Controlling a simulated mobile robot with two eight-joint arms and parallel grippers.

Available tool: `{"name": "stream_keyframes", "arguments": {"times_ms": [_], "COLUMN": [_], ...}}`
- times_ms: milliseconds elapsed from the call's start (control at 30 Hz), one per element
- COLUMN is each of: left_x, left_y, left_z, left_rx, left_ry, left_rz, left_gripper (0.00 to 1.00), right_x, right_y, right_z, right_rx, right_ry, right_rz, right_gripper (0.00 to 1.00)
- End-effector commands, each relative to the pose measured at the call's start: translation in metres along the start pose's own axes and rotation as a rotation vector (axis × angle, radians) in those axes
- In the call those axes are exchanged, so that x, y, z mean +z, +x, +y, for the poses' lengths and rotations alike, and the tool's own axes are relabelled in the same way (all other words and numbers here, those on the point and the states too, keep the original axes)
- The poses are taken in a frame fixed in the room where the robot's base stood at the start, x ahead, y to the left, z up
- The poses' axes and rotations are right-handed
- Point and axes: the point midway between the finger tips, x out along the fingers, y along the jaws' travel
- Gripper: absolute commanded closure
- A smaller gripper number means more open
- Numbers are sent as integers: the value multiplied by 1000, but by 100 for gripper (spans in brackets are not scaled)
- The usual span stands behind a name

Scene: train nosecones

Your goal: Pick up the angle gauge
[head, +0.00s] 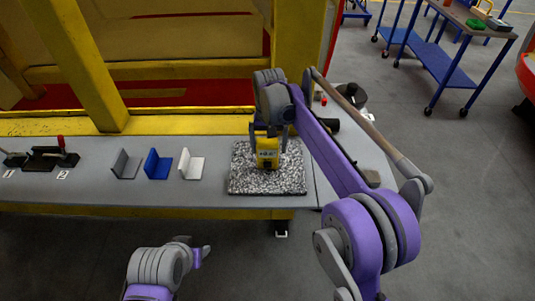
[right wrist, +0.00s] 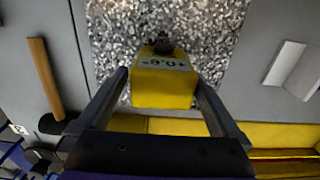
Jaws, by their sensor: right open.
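Whether a finger touches the gauge I cannot tell. My left gripper (head: 198,254) is in front of the bench, away from the gauge; its jaw opening is unclear.
Grey, blue (head: 157,165) and white (head: 191,165) angle pieces stand left of the plate. Clamps (head: 50,157) lie at the far left. A wooden-handled tool (right wrist: 45,78) lies beside the plate. A yellow frame (head: 150,122) rises behind the bench. A blue cart (head: 440,58) stands far right.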

Motion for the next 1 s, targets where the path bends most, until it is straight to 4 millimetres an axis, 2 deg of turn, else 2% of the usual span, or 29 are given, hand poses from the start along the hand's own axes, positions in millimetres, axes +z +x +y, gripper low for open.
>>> {"name": "stream_keyframes", "arguments": {"times_ms": [333,667,1000], "left_x": [-2,-1,-1], "left_y": [-1,-1,-1], "left_z": [0,0,0], "left_rx": [0,0,0], "left_ry": [0,0,0], "left_rz": [1,1,1], "left_gripper": [50,50,50], "right_x": [0,0,0], "right_y": [45,51,51], "right_z": [-3,-3,-3], "right_rx": [0,0,0], "right_ry": [0,0,0], "right_rz": [1,1,1], "right_gripper": [0,2,63]}}
